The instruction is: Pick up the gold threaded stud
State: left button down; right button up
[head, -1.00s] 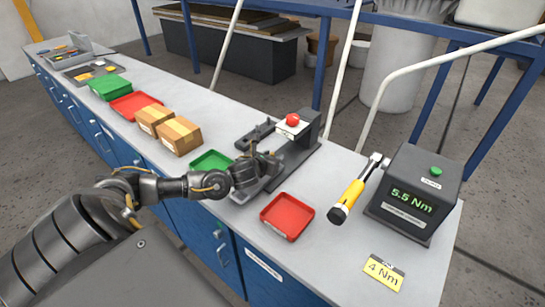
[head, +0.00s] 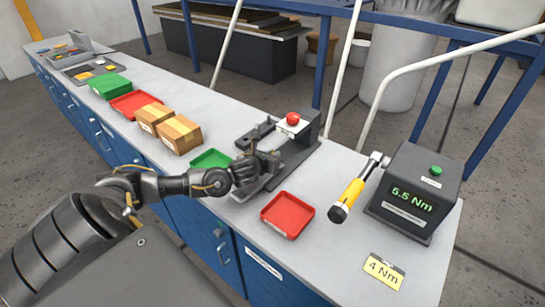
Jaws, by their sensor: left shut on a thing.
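My left gripper (head: 264,166) is at the dark fixture (head: 284,158) near the middle of the bench, low over the fixture's near left side. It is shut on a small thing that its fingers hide. I cannot make out the gold threaded stud anywhere in the head view; any stud at the fixture is too small or covered by the gripper. My right gripper is not in view.
A red button (head: 293,119) tops the fixture. A green tray (head: 211,160) and a red tray (head: 287,214) flank the gripper. Brown boxes (head: 180,135) are to the left.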

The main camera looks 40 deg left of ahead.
aim_at(272, 151)
pick_arm(q)
jog(key=shift+r, duration=0.35)
notch_tip(272, 151, up, 2)
jog(key=shift+a+r+b, duration=0.1)
jog(key=shift+r+b, duration=0.1)
jog(key=shift+b, duration=0.45)
jog(key=s+a+r+b, duration=0.4)
jog(key=s+a+r, duration=0.2)
jog(key=s+r, duration=0.3)
jog(key=s, duration=0.3)
jog(key=shift+a+r, duration=0.3)
jog(key=shift+r, duration=0.05)
